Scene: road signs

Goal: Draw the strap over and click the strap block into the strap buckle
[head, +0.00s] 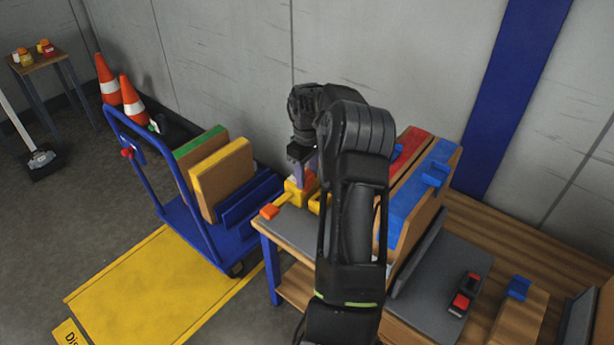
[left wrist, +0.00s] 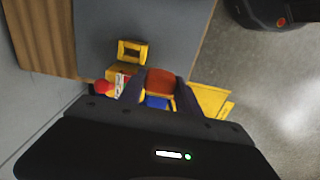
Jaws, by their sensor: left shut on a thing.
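My left gripper (head: 301,172) is at the far left end of the workbench, over its grey top. In the left wrist view, the gripper (left wrist: 161,82) is shut on an orange-red block (left wrist: 160,78), which I take for the strap block. A yellow open frame, likely the strap buckle (left wrist: 132,51), lies on the grey top just beyond the fingers, apart from the held block. In the head view, yellow parts sit beneath the gripper, and an orange-tipped yellow piece (head: 270,211) sticks out over the bench edge. My arm hides part of this area; the strap itself is unclear. My right gripper is out of view.
Red and blue cases (head: 425,190) stand behind my forearm on the bench. A black-and-red device (head: 464,295) lies to the right. A blue trolley (head: 190,222) with boxes stands left of the bench, beside a yellow floor mat (head: 150,290). Traffic cones (head: 131,100) stand by the wall.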

